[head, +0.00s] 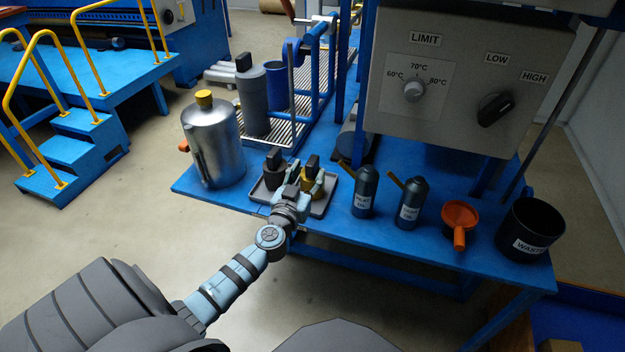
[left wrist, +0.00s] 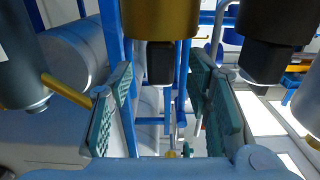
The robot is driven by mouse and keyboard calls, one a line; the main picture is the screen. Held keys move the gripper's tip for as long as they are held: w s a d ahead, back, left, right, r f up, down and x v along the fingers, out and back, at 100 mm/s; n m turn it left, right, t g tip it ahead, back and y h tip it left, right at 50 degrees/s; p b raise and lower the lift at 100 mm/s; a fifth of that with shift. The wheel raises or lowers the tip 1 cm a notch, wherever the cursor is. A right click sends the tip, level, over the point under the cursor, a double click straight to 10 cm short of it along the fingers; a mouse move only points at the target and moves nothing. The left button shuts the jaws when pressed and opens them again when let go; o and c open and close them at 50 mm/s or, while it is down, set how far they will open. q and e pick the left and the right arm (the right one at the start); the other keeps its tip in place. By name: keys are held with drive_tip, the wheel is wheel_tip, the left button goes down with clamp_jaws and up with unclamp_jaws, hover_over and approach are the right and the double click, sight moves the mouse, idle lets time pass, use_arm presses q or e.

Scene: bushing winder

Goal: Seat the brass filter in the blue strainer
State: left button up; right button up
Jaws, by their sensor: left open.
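The brass filter (head: 306,185) stands on a grey tray (head: 320,207) on the blue bench, its black handle up. My left gripper (head: 309,177) is open at it. In the left wrist view, which appears upside down, the brass body (left wrist: 160,22) and black handle (left wrist: 160,63) lie between the two spread fingers of the gripper (left wrist: 160,95); I see no clear contact. A dark filter (head: 273,178) stands beside it on the tray. The blue strainer (head: 277,86) is an open-looking blue cylinder farther back on the slatted rack. My right gripper is not in view.
A silver can (head: 212,142) stands left of the tray. A grey cylinder with a black handle (head: 253,98) stands beside the blue strainer. Two oil cans (head: 364,192) (head: 410,204), an orange funnel (head: 459,216) and a black waste bin (head: 530,228) line the right. A grey control box (head: 460,90) overhangs the bench.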

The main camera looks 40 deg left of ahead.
sight(313, 164)
use_arm(q)
drive_tip(key=x, duration=0.4)
drive_tip(key=shift+w+a, duration=0.1)
drive_tip(key=shift+w, duration=0.1)
drive_tip(key=shift+s, duration=0.1)
clamp_jaws()
drive_tip(key=shift+r, duration=0.1)
